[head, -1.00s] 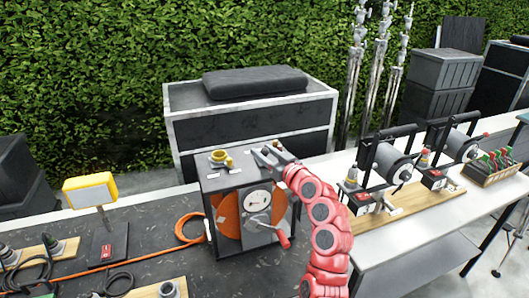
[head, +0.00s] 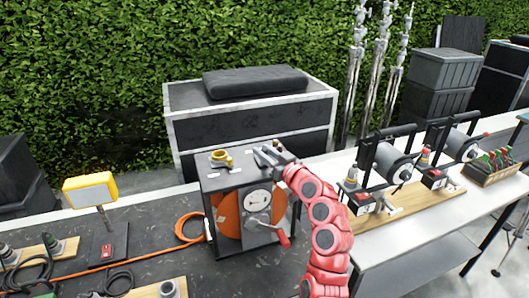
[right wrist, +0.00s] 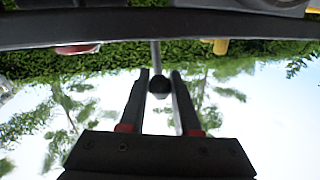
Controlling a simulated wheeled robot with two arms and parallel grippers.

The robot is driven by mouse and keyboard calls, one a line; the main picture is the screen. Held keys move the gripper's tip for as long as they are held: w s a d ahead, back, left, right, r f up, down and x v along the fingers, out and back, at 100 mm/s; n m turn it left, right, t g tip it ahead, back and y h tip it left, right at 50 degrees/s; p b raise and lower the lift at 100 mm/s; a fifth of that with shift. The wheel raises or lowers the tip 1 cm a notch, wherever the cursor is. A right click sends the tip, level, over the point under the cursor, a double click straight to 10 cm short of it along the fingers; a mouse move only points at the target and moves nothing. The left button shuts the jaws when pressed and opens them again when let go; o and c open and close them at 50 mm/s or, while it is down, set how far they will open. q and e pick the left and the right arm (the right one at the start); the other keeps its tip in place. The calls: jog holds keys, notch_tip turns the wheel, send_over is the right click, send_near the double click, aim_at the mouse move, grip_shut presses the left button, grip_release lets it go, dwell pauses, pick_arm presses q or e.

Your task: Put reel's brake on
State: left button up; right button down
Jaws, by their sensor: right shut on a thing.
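The reel (head: 230,216) is an orange drum in a dark box with pale panels, standing on the dark worktop. A crank with a red handle (head: 283,240) is on its front. My right gripper (head: 265,156) is over the right part of the box top. In the right wrist view, a dark round knob (right wrist: 160,86) on a thin grey rod (right wrist: 155,53) is between the two dark fingers, and the gripper is shut on it. In the head view my gripper hides this knob. My left gripper is not in view.
A yellow fitting (head: 220,158) sits on the box top, left of my gripper. An orange cable (head: 188,232) lies on the worktop left of the reel. A yellow lamp (head: 90,190) stands further left. More reels (head: 390,165) stand on the white table to the right.

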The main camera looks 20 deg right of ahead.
jog(key=shift+r, duration=0.2)
dwell(0.6)
jog(key=shift+w+r+g+p, duration=0.25)
jog(key=shift+g+p, duration=0.2)
jog(key=shift+g, duration=0.05)
jog(key=shift+w+r+m+g+h+p, duration=0.15)
jog(key=shift+w+m+g+h+p, duration=0.2)
jog(key=shift+g, duration=0.15)
jog(key=shift+w+g, duration=0.5)
jog(key=shift+g, duration=0.4)
jog(key=w+g, duration=0.1)
jog(key=m+g+b, duration=0.1)
jog(key=g, duration=0.1)
jog(key=shift+w+h, duration=0.35)
jog(key=shift+w, duration=0.05)
jog(key=shift+w+g, duration=0.3)
jog(key=shift+g, duration=0.4)
jog(key=shift+w+f+g+p, duration=0.2)
jog(key=shift+w+g+p, duration=0.2)
jog(key=shift+g+p, duration=0.4)
jog(key=shift+w+a+f+m+g+p, duration=0.1)
jog(key=shift+w+f+m+g+p, duration=0.2)
jog(key=shift+g+p, duration=0.85)
jog(key=shift+w+t+p, duration=0.1)
jog(key=shift+t+p, duration=0.15)
jog(key=shift+p, duration=0.25)
